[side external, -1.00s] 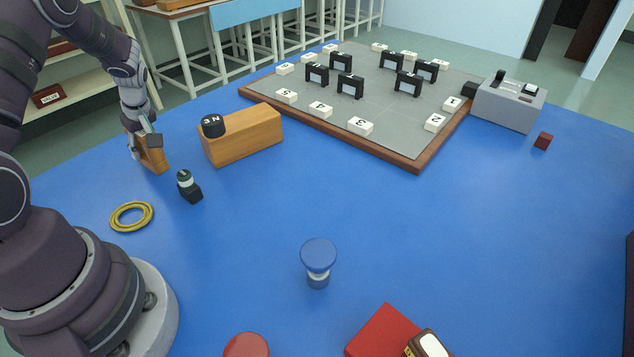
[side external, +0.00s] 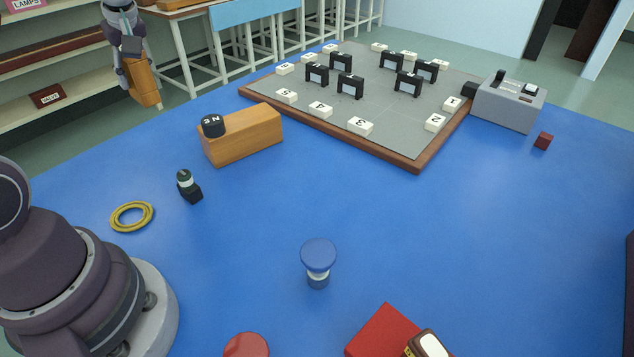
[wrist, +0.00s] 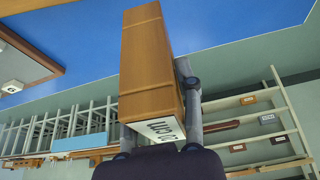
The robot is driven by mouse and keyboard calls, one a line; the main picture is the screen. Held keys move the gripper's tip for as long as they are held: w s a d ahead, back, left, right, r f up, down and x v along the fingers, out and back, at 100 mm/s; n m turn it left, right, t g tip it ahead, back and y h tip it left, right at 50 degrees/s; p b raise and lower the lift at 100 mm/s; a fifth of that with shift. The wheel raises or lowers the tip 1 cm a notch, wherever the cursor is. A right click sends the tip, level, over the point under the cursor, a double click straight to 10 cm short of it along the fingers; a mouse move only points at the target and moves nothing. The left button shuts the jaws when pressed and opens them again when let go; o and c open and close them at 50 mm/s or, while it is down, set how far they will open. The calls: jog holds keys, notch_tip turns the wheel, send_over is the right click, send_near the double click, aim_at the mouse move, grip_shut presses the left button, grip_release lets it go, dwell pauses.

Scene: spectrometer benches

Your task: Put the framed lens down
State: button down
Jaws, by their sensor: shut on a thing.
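My gripper (side external: 128,48) is shut on a wooden block (side external: 145,84) and holds it raised near the table's far left edge. In the wrist view the block (wrist: 150,62) is brown, with a white end label with dark lettering. My gripper (wrist: 158,112) has a finger on each side of the block's near end. I cannot see a lens in the block. Several black-framed upright pieces with pale panels, such as this one (side external: 349,86), stand on the grey board (side external: 390,130), far from my gripper.
A long wooden block (side external: 245,138) with a black knob stands on the blue table. A small black-based item (side external: 189,188), yellow ring (side external: 132,216) and blue-topped item (side external: 318,255) are nearby. A grey device (side external: 508,104) adjoins the board.

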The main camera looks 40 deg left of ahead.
jog(key=w+d+m+t+h, duration=0.1)
jog(key=w+d+m, duration=0.25)
jog(key=d, duration=0.55)
jog(key=w+d+m+t+h, duration=0.15)
jog(key=d+m, duration=0.35)
jog(key=d, duration=0.5)
jog(key=w+d+m+t, duration=0.25)
jog(key=d+m, duration=0.25)
jog(key=d, duration=0.4)
jog(key=shift+n+g, duration=0.35)
jog(key=shift+g, duration=0.15)
jog(key=f, duration=1.4)
jog(key=shift+w+f, duration=0.35)
jog(key=shift+f, duration=0.05)
jog(key=shift+f, duration=0.1)
jog(key=c, duration=0.8)
grip_release()
